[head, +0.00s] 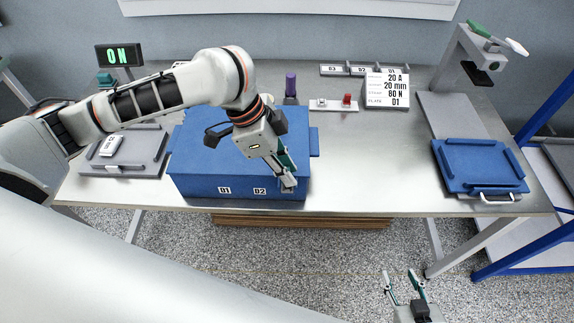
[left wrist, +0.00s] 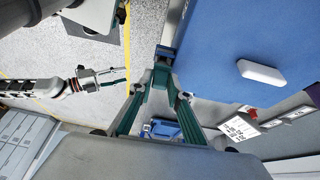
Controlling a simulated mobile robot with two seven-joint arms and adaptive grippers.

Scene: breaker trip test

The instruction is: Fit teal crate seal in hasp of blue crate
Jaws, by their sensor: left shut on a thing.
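The blue crate (head: 240,187) stands closed on the table, its front marked D1 and D2. My left gripper (head: 289,184) points down at the crate's front right edge. In the left wrist view its fingertips (left wrist: 162,82) are shut on a small teal piece, the teal crate seal (left wrist: 158,76). The seal is right at a dark blue hasp-like part (left wrist: 164,54) on the crate edge; I cannot tell whether it is in it. In the head view the gripper hides both. My right gripper (head: 401,279) is open and empty, low in front of the table.
A grey tray (head: 121,160) lies left of the crate and a blue tray (head: 478,168) at the right. Behind stand a purple cylinder (head: 290,84), a white strip with a red piece (head: 347,99) and a card (head: 387,90).

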